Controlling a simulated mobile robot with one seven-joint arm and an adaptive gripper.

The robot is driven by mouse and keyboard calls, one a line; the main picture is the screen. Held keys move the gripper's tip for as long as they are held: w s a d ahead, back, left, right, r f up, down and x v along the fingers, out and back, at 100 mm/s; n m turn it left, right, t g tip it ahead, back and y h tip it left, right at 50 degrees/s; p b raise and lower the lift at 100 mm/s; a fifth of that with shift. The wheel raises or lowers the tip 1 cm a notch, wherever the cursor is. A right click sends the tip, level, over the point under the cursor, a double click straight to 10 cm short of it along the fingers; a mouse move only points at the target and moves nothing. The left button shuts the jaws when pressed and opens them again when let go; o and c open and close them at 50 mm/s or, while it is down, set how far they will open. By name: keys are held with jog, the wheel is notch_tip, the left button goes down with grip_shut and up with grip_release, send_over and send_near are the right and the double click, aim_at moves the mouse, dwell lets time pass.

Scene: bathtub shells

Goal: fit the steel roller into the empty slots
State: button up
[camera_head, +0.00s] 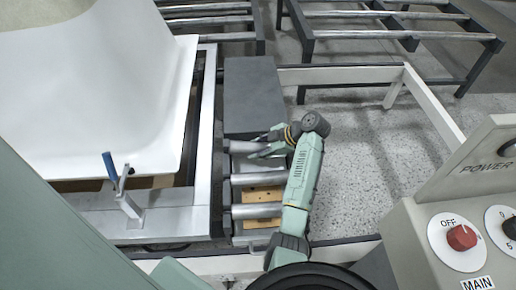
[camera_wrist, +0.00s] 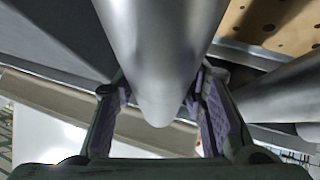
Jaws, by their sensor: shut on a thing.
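The steel roller (camera_wrist: 160,60) is a smooth grey cylinder between the purple-padded fingers of my gripper (camera_wrist: 158,98) in the wrist view. Its near end shows just between the fingers. In the head view my gripper (camera_head: 264,146) is shut on the roller (camera_head: 241,146) at the top of the short roller frame (camera_head: 227,238), beside the dark grey block. The arm and fingers partly cover it there. I cannot tell whether the roller's ends sit in slots; the slots themselves are not clearly visible.
Other rollers (camera_head: 257,211) lie across the frame below, over perforated wooden board. A dark grey block (camera_head: 252,95) stands just above. A white tub shell (camera_head: 90,90) is left. The control box (camera_head: 455,235) is at right. Speckled floor (camera_head: 375,150) is open between.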

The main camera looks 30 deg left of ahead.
aim_at(256, 144)
grip_shut()
notch_tip(256, 144, up, 9)
jog(key=shift+r+b, duration=0.2)
jog(key=shift+b, duration=0.95)
jog(key=shift+w+d+f+h+b, duration=0.1)
jog(key=shift+f+h+b, duration=0.45)
jog(key=shift+f, duration=0.95)
jog(key=shift+w+f+h+b, duration=0.1)
jog(key=shift+f+h+b, duration=0.4)
jog(key=shift+f, duration=0.95)
jog(key=shift+p, duration=0.35)
jog(key=shift+f+b, duration=1.8)
jog(key=shift+f, duration=0.95)
jog(key=o, duration=1.3)
grip_release()
jog(key=shift+s, duration=0.1)
